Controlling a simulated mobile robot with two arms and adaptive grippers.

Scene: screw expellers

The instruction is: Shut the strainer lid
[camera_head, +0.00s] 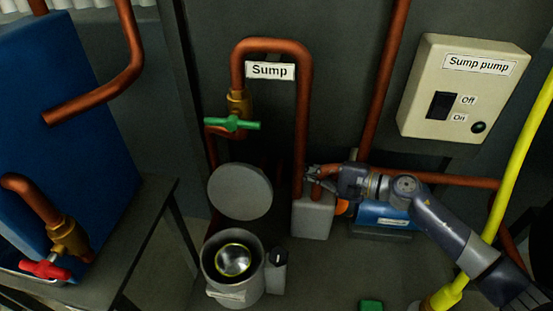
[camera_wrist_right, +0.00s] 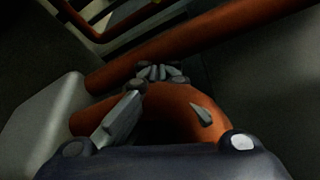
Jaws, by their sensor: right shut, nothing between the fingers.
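The strainer (camera_head: 224,290) is a grey round pot on the floor at the lower middle of the head view. Its round grey lid (camera_head: 240,192) stands raised open behind the pot's mouth. Inside the pot a bowl-like part with a yellow rim (camera_head: 233,259) shows. My right gripper (camera_head: 312,172) is to the right of the lid and apart from it, by the copper pipe above a grey box. In the right wrist view its fingertips (camera_wrist_right: 160,72) are together in front of a copper pipe, with nothing held. My left gripper is not in view.
A copper pipe (camera_head: 302,120) rises beside my right gripper from the grey box (camera_head: 313,218). A green-handled valve (camera_head: 232,124) is above the lid. A blue pump (camera_head: 383,218) lies under my right arm. A table (camera_head: 130,235) stands at left.

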